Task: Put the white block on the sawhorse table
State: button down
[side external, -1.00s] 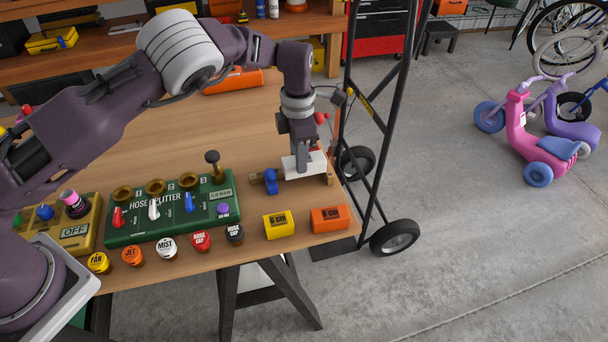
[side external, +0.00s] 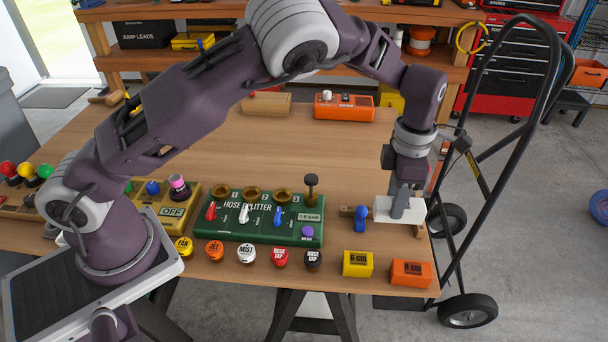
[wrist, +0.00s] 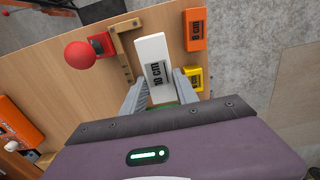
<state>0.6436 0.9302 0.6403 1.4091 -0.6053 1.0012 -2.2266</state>
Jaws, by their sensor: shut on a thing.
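The white block (side external: 383,212) is at the right end of the sawhorse table (side external: 180,130), beside a wooden bracket with a blue knob (side external: 360,218). In the wrist view the white block (wrist: 152,52) carries a "10 cm" label and lies between my two fingers. My gripper (side external: 402,207) points down and is shut on the block; its fingers also show in the wrist view (wrist: 160,80). Whether the block's underside touches the tabletop I cannot tell. The wooden bracket (wrist: 122,48) is close beside the block.
A yellow block (side external: 357,264) and an orange block (side external: 410,273) are near the front right edge. The green hose splitter (side external: 262,218) and several labelled caps lie left of them. A red knob (wrist: 78,54) is beyond the bracket. A hand truck (side external: 490,150) stands at the right.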

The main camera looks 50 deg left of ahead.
jog(key=shift+s+d+r, duration=0.15)
jog(key=shift+s+r, duration=0.05)
jog(key=shift+s, duration=0.25)
notch_tip(320, 180, down, 10)
jog(key=shift+f, duration=0.1)
jog(key=c, duration=0.9)
grip_release()
jog(key=shift+c, duration=0.2)
